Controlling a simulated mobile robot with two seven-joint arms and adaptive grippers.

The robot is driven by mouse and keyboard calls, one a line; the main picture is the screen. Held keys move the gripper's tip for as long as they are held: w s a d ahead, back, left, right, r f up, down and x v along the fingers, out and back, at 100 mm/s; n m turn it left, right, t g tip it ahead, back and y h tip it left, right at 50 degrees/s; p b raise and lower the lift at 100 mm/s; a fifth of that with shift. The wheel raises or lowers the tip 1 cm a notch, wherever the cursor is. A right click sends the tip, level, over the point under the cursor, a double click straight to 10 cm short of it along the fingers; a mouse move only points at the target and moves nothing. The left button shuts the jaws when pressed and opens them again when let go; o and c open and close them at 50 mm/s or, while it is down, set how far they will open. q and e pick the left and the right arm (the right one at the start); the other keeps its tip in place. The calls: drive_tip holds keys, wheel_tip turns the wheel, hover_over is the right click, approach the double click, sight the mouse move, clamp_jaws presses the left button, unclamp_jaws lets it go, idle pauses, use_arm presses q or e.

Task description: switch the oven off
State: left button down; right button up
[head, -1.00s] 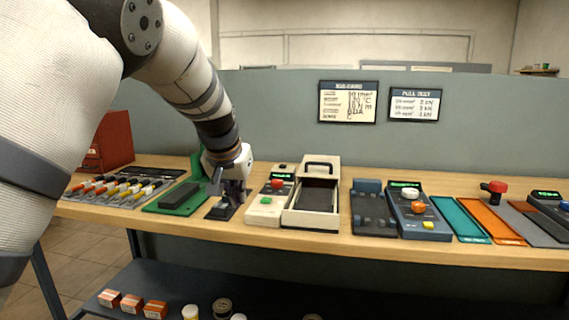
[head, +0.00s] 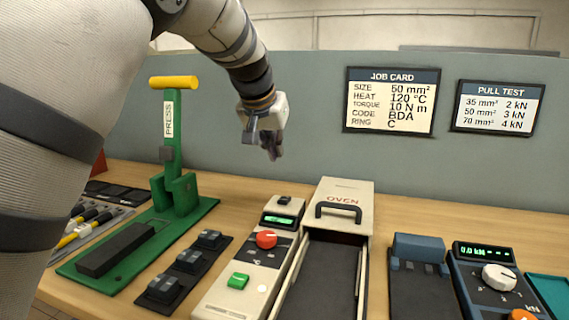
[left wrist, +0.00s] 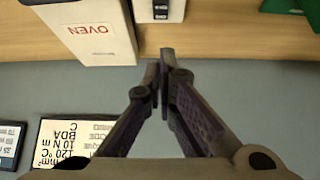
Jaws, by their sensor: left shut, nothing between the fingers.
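The oven (head: 344,196) is a cream unit marked OVEN with a black handle; a dark open tray extends in front of it. Beside its left side is a cream control box (head: 226,298) with a lit green display (head: 279,219), red knob (head: 266,240) and green button (head: 238,281). A small dark switch (head: 284,201) sits at its far end. My left gripper (head: 273,156) is shut and empty, in the air above and behind the box. In the left wrist view its fingertips (left wrist: 163,60) point toward the table's back edge, with the oven (left wrist: 92,30) at upper left. My right gripper is not in view.
Left of the box are a dark pad with several dark blocks (head: 188,261) and a green press (head: 180,193) with a yellow handle. Right of the oven is a blue tester (head: 484,282). The job card (head: 391,101) hangs on the panel behind.

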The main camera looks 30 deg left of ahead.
use_arm(q)
drive_tip(key=b, duration=0.1)
approach(286, 197)
drive_tip(key=w, duration=0.2)
drive_tip(key=shift+w+a, duration=0.25)
drive_tip(key=shift+w, duration=0.05)
wheel_tip(286, 197, down, 3)
drive_tip(key=shift+r, duration=0.25)
drive_tip(key=shift+s+f, duration=0.1)
drive_tip(key=shift+f, duration=0.5)
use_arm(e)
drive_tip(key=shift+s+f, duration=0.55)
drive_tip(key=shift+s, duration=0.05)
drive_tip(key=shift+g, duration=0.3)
